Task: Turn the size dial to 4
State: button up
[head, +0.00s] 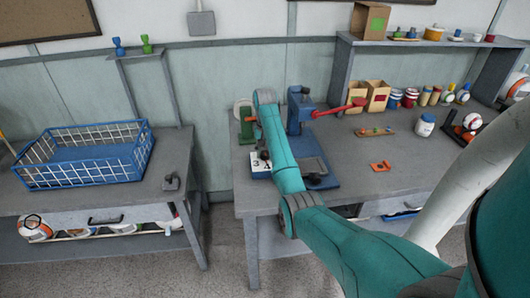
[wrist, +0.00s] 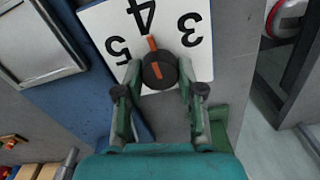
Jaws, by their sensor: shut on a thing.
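The size dial (wrist: 159,70) is a dark round knob with an orange pointer, set on a white number plate (wrist: 92,22). The wrist view shows the numbers 3, 4 and 5 on the plate, upside down. The pointer is directed at the 4, with the 5 to the left and the 3 to the right. My gripper (wrist: 160,66) has one finger on each side of the dial and is shut on it. In the head view the plate (head: 258,169) shows 3 and 4 at the press's left, and my arm hides part of it.
The blue press (head: 296,107) with a red lever (head: 340,108) stands behind my arm. A small orange piece (head: 380,166) lies to its right on the grey bench. A blue wire basket (head: 88,158) is on the left bench, beyond a gap.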

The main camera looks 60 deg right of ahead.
dwell(0.5)
jog(key=o, duration=1.1)
jog(key=shift+o, duration=0.2)
